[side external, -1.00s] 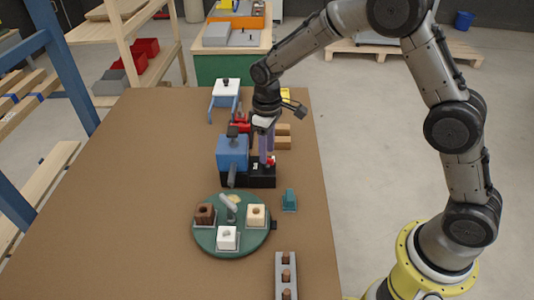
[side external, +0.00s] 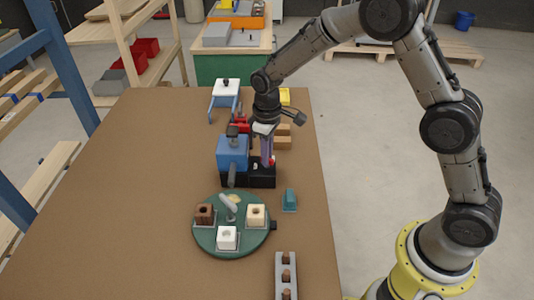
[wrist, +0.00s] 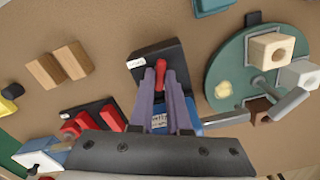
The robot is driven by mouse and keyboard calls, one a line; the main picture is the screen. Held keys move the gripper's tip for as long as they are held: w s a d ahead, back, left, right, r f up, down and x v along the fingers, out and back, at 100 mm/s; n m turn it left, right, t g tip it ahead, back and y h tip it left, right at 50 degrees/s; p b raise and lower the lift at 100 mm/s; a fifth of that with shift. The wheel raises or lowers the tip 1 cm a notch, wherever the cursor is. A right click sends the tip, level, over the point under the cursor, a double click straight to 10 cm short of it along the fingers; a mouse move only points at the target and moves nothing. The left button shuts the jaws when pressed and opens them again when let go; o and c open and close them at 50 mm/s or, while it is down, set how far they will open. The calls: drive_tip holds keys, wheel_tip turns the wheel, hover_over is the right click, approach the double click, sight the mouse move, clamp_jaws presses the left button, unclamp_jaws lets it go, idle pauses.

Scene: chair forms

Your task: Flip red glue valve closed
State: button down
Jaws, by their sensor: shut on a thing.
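The red glue valve (wrist: 161,72) is a small red handle on a black block (wrist: 147,50), in the upper middle of the wrist view. My gripper (wrist: 161,76) has its two purple fingers on either side of the handle and is shut on it. In the side view, my gripper (side external: 268,162) points down over the black block (side external: 262,180), beside a blue box (side external: 232,150). The fingers hide most of the red valve there; only a bit of red shows. The handle's exact angle is hard to tell.
A green round plate (side external: 232,246) with a brown and two pale blocks stands in front. A teal piece (side external: 290,199) is at its right. Wooden blocks (side external: 283,143) and red parts (side external: 240,124) lie behind. The left of the brown table (side external: 130,200) is clear.

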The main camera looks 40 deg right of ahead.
drive_tip(key=shift+m, duration=0.3)
drive_tip(key=m, duration=1.2)
drive_tip(key=shift+r+m, duration=0.1)
drive_tip(key=shift+m, duration=0.2)
idle(0.4)
drive_tip(key=c, duration=0.9)
unclamp_jaws()
wheel_tip(320, 180, up, 14)
drive_tip(key=shift+f, duration=0.1)
drive_tip(key=shift+d, duration=0.1)
